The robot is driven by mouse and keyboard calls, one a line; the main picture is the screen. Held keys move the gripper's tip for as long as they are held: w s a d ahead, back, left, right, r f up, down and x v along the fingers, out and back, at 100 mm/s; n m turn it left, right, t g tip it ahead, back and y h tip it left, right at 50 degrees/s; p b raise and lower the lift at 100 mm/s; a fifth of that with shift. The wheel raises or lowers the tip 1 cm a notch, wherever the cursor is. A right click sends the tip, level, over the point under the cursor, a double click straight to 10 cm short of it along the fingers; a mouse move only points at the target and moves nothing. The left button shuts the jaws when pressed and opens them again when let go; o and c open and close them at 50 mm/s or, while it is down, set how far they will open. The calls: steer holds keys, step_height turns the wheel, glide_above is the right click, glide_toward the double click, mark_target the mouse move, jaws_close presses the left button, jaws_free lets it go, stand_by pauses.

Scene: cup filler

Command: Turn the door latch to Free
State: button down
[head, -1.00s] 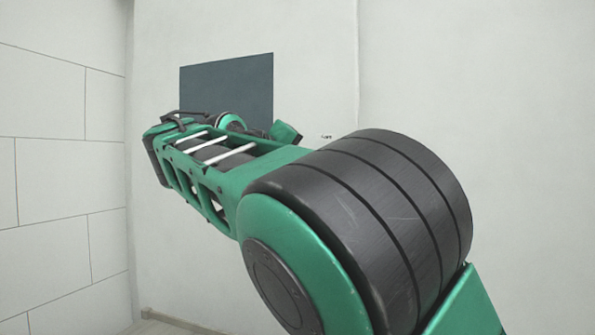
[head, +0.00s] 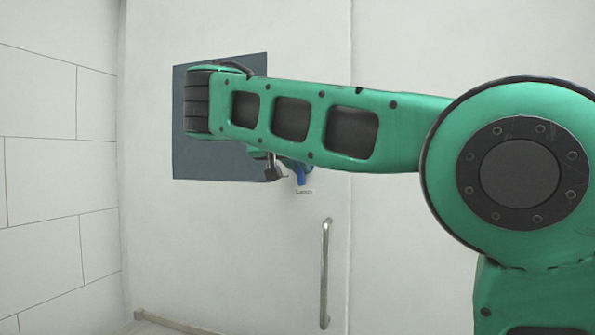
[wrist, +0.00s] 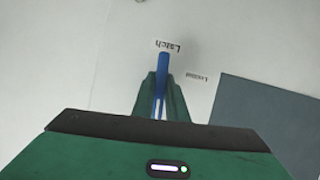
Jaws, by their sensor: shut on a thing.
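The blue door latch (head: 302,174) shows on the white door (head: 235,240), partly behind my arm, just right of the dark panel. In the wrist view the latch (wrist: 163,64) is a narrow blue bar between the green fingers of my gripper (wrist: 162,88). My gripper is shut on it. The "Latch" label (wrist: 168,46) appears upside down at the bar's far end. A small label that seems to read "Locked" (wrist: 197,77) lies to the right of the bar. No "Free" label is readable. My gripper's fingers are mostly hidden in the head view.
A dark rectangular panel (head: 220,165) is set in the door behind my arm; it also shows in the wrist view (wrist: 270,108). A vertical metal handle (head: 325,272) stands on the door below and right of the latch. A tiled wall (head: 60,180) is at the left.

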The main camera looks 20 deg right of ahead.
steer(key=shift+a+f+m+y, duration=0.1)
steer(key=shift+m+y, duration=0.2)
stand_by(0.4)
steer(key=c, duration=1.8)
jaws_free()
steer(key=shift+o, duration=0.2)
steer(key=v, duration=1)
steer(key=shift+s+a, duration=0.15)
steer(key=shift+a, duration=0.05)
steer(key=shift+f, duration=0.1)
